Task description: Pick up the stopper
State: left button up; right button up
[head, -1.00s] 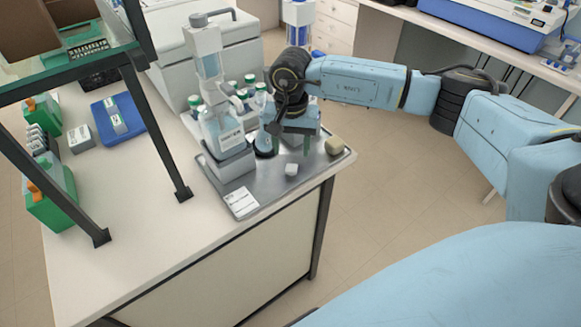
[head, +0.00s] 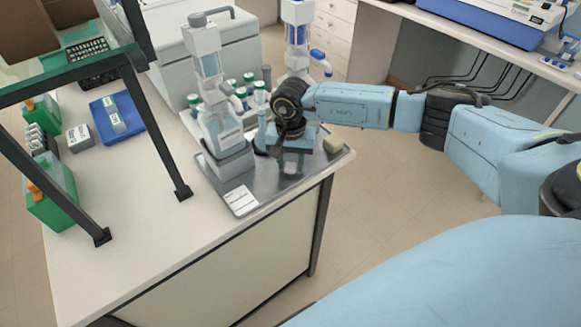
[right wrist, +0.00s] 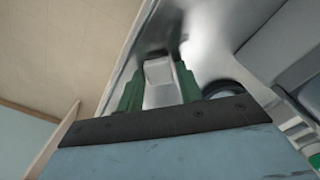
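The stopper (right wrist: 158,70) is a small pale, blocky piece on the grey metal tray (right wrist: 205,45). In the right wrist view it shows between the two green fingers of my right gripper (right wrist: 160,82), which stand apart on either side of it. I see no clear contact with the fingers. In the head view my right gripper (head: 289,160) points down over the front right part of the tray, and the stopper (head: 290,168) is partly hidden at its fingers. My left gripper is not in view.
A bottle dispenser (head: 222,130) and several green-capped bottles (head: 248,84) stand left of and behind the gripper. A tan block (head: 332,144) lies at the tray's right corner. A white label card (head: 240,200) lies in front. A dark-framed shelf (head: 150,120) stands left.

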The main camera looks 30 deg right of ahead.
jog(key=c, duration=0.7)
jog(key=shift+r, duration=0.1)
